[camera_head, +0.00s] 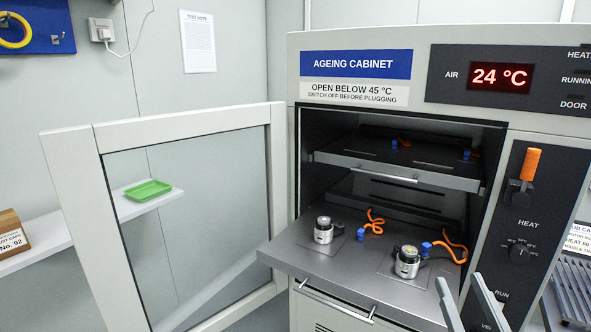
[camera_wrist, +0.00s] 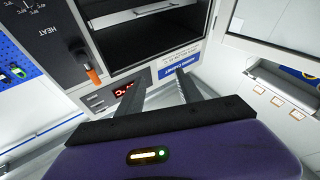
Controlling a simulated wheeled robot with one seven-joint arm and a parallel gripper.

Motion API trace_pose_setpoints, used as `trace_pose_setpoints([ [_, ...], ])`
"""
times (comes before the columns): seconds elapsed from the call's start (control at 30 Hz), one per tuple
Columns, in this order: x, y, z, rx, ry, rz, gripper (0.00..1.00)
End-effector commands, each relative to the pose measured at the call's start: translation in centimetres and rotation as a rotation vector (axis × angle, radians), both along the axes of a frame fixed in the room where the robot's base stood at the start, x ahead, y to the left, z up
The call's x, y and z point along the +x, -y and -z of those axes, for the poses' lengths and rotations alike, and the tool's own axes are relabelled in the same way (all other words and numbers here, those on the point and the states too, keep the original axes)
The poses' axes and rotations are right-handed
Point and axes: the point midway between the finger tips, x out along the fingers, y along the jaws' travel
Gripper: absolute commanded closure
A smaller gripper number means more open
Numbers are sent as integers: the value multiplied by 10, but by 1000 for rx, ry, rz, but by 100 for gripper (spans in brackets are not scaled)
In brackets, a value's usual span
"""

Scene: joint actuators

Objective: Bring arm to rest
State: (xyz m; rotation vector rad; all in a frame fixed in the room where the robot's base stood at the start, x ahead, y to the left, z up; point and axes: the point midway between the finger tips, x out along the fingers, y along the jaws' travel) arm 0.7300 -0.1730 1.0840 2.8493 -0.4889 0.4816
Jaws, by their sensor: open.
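My gripper (camera_head: 466,290) shows at the lower right in the head view, in front of the cabinet's right side. Its two fingers are apart with nothing between them. In the wrist view the open fingers (camera_wrist: 158,92) point toward the cabinet front, which appears upside down. The ageing cabinet (camera_head: 345,94) stands open. Its lower shelf (camera_head: 318,264) is pulled out and carries two silver actuators, one on the left (camera_head: 323,231) and one on the right (camera_head: 406,264). A blue plug (camera_head: 426,248) with an orange cable is close against the right actuator; whether it is seated is unclear.
The glazed cabinet door (camera_head: 80,180) stands swung out to the left. A second shelf (camera_head: 400,173) is inside above. The display (camera_head: 500,77) reads 24 °C. An orange-handled switch (camera_head: 527,165) is on the right panel. A green tray (camera_head: 148,190) lies on a wall shelf at left.

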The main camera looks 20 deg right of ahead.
Motion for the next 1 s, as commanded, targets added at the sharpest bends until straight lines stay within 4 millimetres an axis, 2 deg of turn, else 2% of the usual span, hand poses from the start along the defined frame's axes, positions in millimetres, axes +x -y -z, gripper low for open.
trace_pose_setpoints([
  [0.03,-11,-16,16,-15,-32,-33,57],
  [0.2,-51,-64,52,-39,-104,-133,57],
  [0.5,-136,-128,105,53,-252,-264,57],
  [0.8,-224,-166,155,223,-485,-312,57],
  [0.9,-245,-172,167,248,-547,-313,57],
  [1.0,-258,-174,173,258,-583,-310,57],
])
